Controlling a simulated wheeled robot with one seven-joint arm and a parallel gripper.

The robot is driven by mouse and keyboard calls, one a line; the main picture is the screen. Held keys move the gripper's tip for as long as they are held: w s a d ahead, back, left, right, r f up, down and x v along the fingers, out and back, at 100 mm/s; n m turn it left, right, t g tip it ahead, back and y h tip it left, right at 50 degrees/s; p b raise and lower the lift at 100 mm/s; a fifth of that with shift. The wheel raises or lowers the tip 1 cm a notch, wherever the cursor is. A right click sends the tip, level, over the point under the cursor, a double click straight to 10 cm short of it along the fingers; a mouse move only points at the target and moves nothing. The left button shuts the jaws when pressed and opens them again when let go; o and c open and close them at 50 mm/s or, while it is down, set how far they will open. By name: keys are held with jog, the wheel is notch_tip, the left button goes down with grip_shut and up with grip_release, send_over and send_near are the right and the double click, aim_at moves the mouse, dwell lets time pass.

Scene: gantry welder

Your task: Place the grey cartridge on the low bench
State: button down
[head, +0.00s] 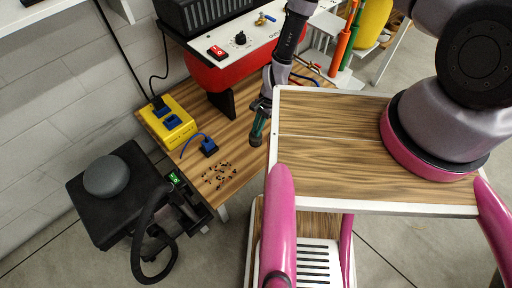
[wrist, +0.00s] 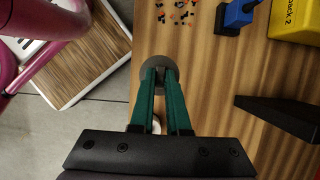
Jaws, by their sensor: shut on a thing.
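My gripper (head: 258,127) has green fingers and reaches down by the right part of the wooden bench (head: 186,88). In the wrist view, my gripper (wrist: 160,80) is shut on a round grey piece, the grey cartridge (wrist: 152,66), at its fingertips. The cartridge also shows small and dark in the head view (head: 256,139). In the wrist view it overlaps the left edge of the bench top (wrist: 220,75). I cannot tell whether it touches the wood. The fingers hide part of it.
A yellow box (head: 170,122), a blue plug (head: 208,147) and scattered small bits (head: 219,176) are on the bench. A red-and-white welder unit (head: 222,68) stands at the back on a black foot. A black machine (head: 115,195) is at the left. Bare wood lies between.

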aim_at(257, 142)
notch_tip(257, 142, down, 10)
jog(key=shift+r, duration=0.1)
dwell(0.4)
jog(key=c, duration=0.9)
grip_release()
jog(key=v, duration=1.2)
jog(key=shift+s, duration=0.15)
